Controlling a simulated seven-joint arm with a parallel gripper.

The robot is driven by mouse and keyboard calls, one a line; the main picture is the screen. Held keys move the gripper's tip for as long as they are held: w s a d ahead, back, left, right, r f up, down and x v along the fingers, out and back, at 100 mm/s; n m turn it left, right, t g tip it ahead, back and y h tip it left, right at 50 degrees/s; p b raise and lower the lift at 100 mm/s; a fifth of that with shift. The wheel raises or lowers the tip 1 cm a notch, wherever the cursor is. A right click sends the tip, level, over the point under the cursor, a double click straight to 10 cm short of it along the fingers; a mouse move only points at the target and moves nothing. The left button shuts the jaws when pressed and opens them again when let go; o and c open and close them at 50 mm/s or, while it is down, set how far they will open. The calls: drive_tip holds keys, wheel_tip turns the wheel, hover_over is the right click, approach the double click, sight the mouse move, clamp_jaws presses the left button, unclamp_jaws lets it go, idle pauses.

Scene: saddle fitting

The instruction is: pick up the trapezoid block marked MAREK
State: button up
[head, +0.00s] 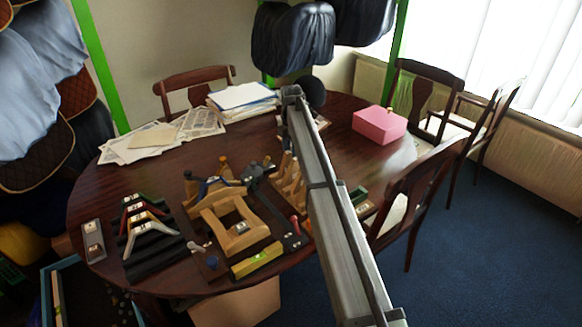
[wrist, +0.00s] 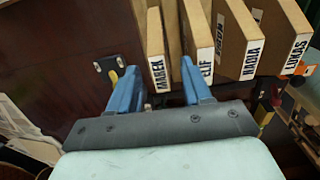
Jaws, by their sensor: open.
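The block marked MAREK (wrist: 154,40) is a tan, upright slab with a white label on its near end, in the wrist view. It is the leftmost of a row of similar labelled slabs. My gripper (wrist: 157,76) is open, with one blue finger left of the MAREK label and the other right of it, before the ELIF block (wrist: 198,45). I cannot tell whether either finger touches the block. In the head view, tan slabs (head: 288,178) stand just left of my arm, partly hidden by it; their labels and my gripper cannot be made out there.
In the wrist view, the NADIA block (wrist: 235,40) and LUKAS block (wrist: 284,35) stand farther right. A pink box (head: 379,125) sits at the back right.

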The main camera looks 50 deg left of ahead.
drive_tip(key=shift+f, duration=2.8)
drive_tip(key=shift+c, duration=0.3)
clamp_jaws()
